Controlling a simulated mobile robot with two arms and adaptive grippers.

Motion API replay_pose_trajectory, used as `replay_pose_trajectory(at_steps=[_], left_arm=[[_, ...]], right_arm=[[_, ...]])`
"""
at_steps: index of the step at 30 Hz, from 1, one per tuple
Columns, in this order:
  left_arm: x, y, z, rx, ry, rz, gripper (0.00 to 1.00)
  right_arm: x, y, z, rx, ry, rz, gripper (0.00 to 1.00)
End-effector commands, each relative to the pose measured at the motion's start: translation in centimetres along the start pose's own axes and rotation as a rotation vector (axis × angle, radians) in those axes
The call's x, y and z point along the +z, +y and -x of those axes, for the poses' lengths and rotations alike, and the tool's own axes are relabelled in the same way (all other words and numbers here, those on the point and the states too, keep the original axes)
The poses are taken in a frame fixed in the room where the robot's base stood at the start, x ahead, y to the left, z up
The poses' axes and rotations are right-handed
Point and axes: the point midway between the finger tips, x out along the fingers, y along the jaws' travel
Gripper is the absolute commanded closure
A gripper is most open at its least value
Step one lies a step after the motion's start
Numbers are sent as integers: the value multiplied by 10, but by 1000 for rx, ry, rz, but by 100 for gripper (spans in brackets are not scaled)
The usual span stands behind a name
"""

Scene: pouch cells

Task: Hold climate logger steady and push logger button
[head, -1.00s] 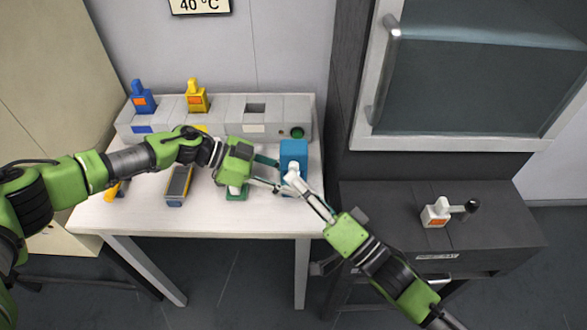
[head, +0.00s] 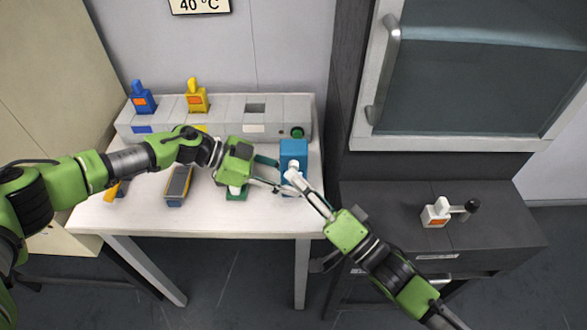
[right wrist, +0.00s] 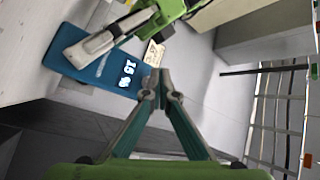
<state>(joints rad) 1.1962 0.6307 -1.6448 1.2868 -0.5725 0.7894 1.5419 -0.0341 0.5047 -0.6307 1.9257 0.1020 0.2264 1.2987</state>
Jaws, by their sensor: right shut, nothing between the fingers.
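The climate logger (head: 293,150) is a blue upright box at the table's right edge. In the right wrist view its blue face (right wrist: 122,83) shows white digits. My left gripper (head: 279,174) reaches it from the left; one pale finger lies across its face and the other goes behind it, so the fingers appear closed on it. My right gripper (head: 291,174) is shut and empty, its tips close in front of the logger. In the right wrist view these tips (right wrist: 160,76) are beside the logger's edge.
A grey rack (head: 220,117) with a blue and a yellow handled block stands at the back of the white table (head: 150,213). A dark cabinet (head: 500,225) on the right bears a white-and-orange block (head: 435,213). A glass-fronted chamber (head: 480,80) is above it.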

Motion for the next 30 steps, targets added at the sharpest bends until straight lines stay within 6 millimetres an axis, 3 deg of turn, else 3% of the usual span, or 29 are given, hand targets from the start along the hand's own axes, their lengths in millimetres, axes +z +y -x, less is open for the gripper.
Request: replay_pose_trajectory(at_steps=[17,30], left_arm=[[1,1,0,2,-1,0,78],[1,1,0,1,-1,1,78]], right_arm=[[7,-7,10,1,0,-1,100],[30,-28,40,2,-1,-2,100]])
